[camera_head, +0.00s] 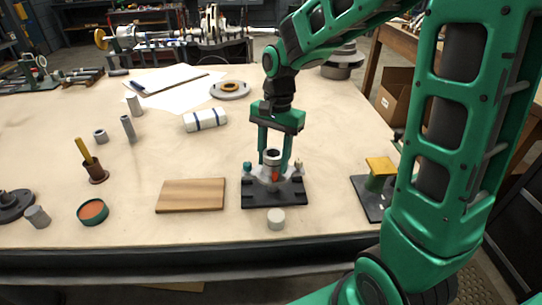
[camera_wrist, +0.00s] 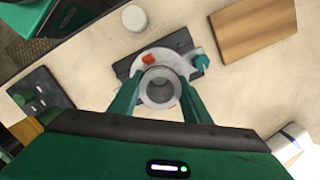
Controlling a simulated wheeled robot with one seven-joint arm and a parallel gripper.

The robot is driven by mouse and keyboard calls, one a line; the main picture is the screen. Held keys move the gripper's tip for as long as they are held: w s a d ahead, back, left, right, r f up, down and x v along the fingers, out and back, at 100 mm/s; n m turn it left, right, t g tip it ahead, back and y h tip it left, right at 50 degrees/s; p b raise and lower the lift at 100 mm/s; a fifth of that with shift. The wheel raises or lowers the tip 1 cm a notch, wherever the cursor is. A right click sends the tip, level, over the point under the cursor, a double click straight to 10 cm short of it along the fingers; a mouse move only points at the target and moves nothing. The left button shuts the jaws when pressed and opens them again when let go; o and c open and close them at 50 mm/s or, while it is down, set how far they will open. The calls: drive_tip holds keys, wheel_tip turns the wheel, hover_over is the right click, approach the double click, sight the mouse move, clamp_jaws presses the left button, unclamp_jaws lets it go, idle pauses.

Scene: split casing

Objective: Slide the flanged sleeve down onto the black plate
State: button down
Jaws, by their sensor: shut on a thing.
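The black plate (camera_head: 274,200) lies on the table in front of the arm; in the wrist view its bare part (camera_wrist: 181,40) shows beyond a pale flange. The flanged sleeve (camera_head: 272,157) is a grey ring-shaped piece with an open bore; it also shows in the wrist view (camera_wrist: 160,87). My gripper (camera_head: 274,160) is shut on the sleeve, with one green finger at each side, over the plate; it also shows in the wrist view (camera_wrist: 158,98). The sleeve looks upright. Whether it touches the parts beneath is hidden.
A wooden board (camera_head: 190,195) lies left of the plate and a white round piece (camera_head: 276,218) in front. A dark base with a yellow-topped green part (camera_head: 379,175) stands to the right. A white roll (camera_head: 205,120) lies farther back. The table between them is clear.

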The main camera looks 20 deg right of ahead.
drive_tip(key=shift+f, duration=2.25)
idle(1.3)
drive_tip(key=c, duration=0.9)
unclamp_jaws()
drive_tip(key=shift+r, duration=2.5)
